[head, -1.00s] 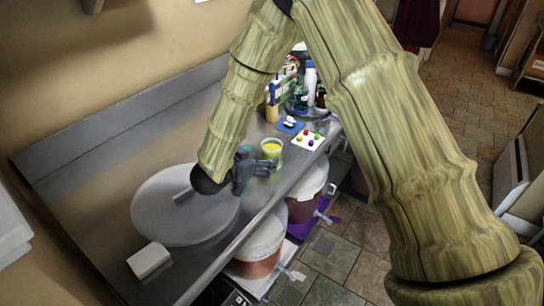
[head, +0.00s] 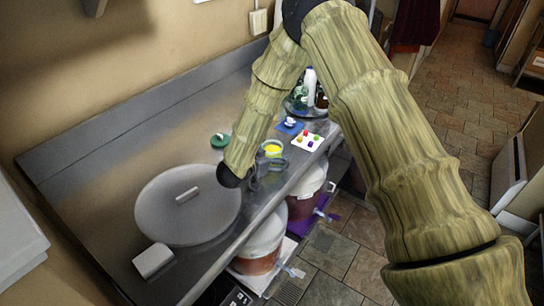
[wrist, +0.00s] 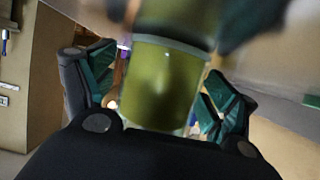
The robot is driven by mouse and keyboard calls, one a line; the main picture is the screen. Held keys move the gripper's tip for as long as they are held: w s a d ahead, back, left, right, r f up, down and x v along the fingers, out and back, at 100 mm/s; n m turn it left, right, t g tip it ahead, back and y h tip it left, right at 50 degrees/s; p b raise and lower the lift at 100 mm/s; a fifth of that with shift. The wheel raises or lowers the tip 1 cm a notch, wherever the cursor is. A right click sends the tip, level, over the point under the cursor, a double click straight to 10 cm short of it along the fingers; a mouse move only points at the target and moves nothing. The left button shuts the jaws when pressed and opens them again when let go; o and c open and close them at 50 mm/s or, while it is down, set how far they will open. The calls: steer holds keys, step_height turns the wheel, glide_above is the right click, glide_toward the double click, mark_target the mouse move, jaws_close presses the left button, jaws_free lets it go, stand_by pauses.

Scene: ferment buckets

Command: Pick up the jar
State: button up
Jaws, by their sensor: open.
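The jar (head: 272,148), with yellow contents, stands on the steel counter near its front edge in the head view. My gripper (head: 268,168) is right beside it and partly covers its lower part. In the wrist view the jar (wrist: 160,85) looks olive-green and fills the space between my two dark teal fingers (wrist: 155,100). The fingers are open, one on each side of it. I cannot tell whether either finger touches it.
A large round white lid (head: 170,215) and a white block (head: 153,261) lie on the counter to the left. A green disc (head: 220,140), a blue mat (head: 290,128), a white card with coloured dots (head: 307,141) and bottles (head: 309,85) stand behind. Buckets (head: 260,245) sit below.

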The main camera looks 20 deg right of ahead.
steer(key=shift+c, duration=0.4)
steer(key=c, duration=1.3)
steer(key=shift+r, duration=0.15)
